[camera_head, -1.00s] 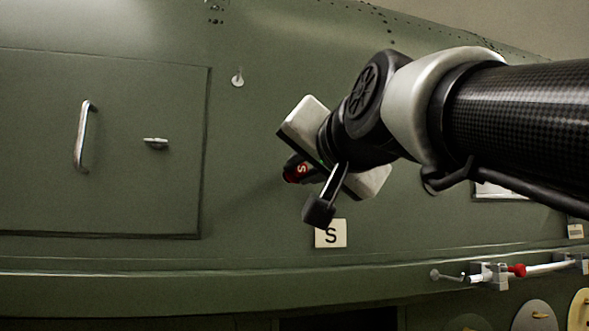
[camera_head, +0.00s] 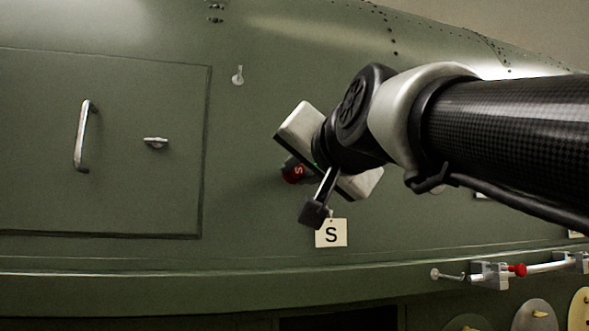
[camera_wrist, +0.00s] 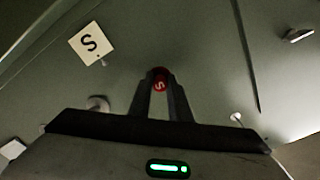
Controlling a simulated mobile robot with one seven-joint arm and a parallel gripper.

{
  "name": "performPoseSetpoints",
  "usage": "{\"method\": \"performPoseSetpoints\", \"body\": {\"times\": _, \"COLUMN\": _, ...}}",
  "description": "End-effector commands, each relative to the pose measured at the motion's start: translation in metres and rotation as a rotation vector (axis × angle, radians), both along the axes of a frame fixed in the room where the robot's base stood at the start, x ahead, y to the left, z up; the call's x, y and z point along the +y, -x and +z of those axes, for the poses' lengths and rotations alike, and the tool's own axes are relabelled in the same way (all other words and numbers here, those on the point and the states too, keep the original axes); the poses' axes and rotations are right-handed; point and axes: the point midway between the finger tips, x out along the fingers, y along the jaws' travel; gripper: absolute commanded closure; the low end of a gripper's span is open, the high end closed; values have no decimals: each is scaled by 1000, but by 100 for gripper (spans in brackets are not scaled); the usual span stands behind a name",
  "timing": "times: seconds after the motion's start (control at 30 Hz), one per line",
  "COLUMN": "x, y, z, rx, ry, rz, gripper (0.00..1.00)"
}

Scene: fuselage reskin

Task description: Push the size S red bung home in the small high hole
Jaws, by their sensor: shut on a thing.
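The red bung (camera_head: 294,173), marked with a white S, is between the black fingers of my gripper (camera_head: 291,166), close to the green fuselage skin. In the wrist view both fingers of my gripper (camera_wrist: 159,78) close on the bung (camera_wrist: 160,86), whose red S-marked face shows between their tips. The small high hole does not show; the bung and fingers hide the skin there. I cannot tell whether the bung touches the skin or sits partly in a hole. A cream tag with S (camera_head: 331,233) hangs just below; it also shows in the wrist view (camera_wrist: 89,44).
A panel with a bar handle (camera_head: 83,135) and a small latch (camera_head: 156,142) is at the left. A small pale hook (camera_head: 238,77) is on the skin above. A rail with clamps and a red piece (camera_head: 517,270) runs at the lower right.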

Motion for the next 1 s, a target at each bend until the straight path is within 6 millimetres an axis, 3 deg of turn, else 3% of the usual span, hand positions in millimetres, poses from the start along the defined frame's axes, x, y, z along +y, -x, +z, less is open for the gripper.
{"method": "performPoseSetpoints", "body": {"times": 0.87, "x": 5, "y": -17, "z": 0, "rx": 1, "ry": 0, "rz": 1, "gripper": 100}}
{"method": "performPoseSetpoints", "body": {"times": 0.9, "x": 5, "y": -17, "z": 0, "rx": 1, "ry": 0, "rz": 1, "gripper": 80}}
{"method": "performPoseSetpoints", "body": {"times": 1.0, "x": 5, "y": -17, "z": 0, "rx": 0, "ry": 0, "rz": 0, "gripper": 63}}
